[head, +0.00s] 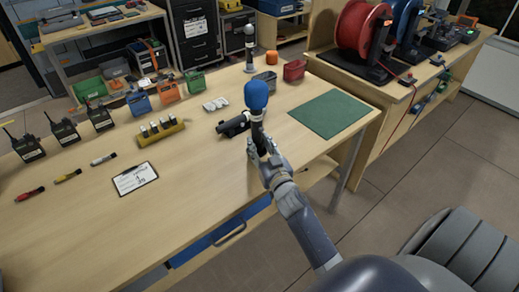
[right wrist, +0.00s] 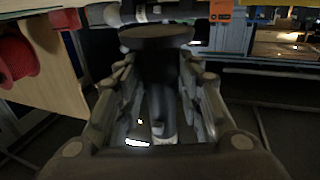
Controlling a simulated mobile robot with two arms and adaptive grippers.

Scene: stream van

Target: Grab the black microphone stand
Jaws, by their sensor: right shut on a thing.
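The black microphone stand (head: 257,125) with a blue foam ball (head: 256,94) on top is upright near the right part of the wooden table (head: 210,180). My right gripper (head: 262,150) is shut on its dark lower part, with the blue top clear above the fingers. In the right wrist view a dark upright body with a round disc (right wrist: 156,33) sits between the two fingers of my right gripper (right wrist: 158,90). The hand hides the stand's lower end in the head view, so I cannot tell whether it touches the table. My left gripper is not in view.
A black device (head: 233,126) lies close left of the stand. A green mat (head: 328,113) lies to the right. A clipboard (head: 134,178), several radios (head: 64,130) and a yellow battery holder (head: 160,130) are farther left. A side bench with a red reel (head: 357,30) stands at right.

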